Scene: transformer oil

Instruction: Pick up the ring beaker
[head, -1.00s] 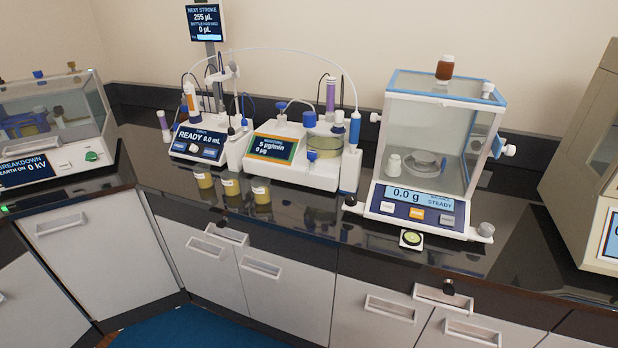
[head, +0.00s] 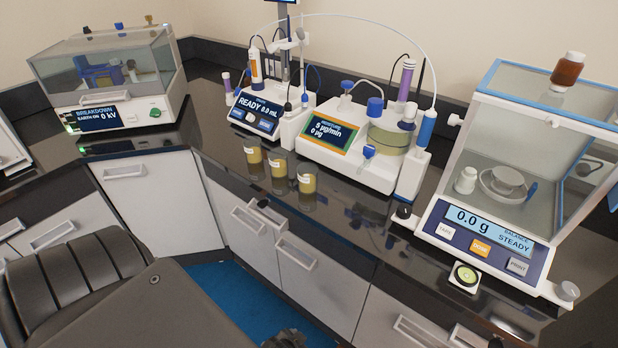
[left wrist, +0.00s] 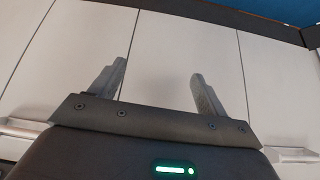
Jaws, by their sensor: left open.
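Three small beakers of yellow oil stand in a row on the dark counter in the head view: a left one (head: 253,155), a middle one (head: 279,168) and a right one (head: 307,184). Each has a pale label; I cannot tell which is the ring beaker. My left arm enters at the lower left of the head view, below the counter top. My left gripper (left wrist: 153,88) is open and empty in the left wrist view, with its two fingers wide apart before pale cabinet fronts. No beaker shows there. My right gripper is out of view.
Behind the beakers stand the READY titrator (head: 262,112) and the moisture unit (head: 345,150). A balance (head: 490,235) with a brown bottle (head: 568,68) on top is at right. A breakdown tester (head: 110,85) is at left. Drawer handles (head: 297,256) protrude below the counter edge.

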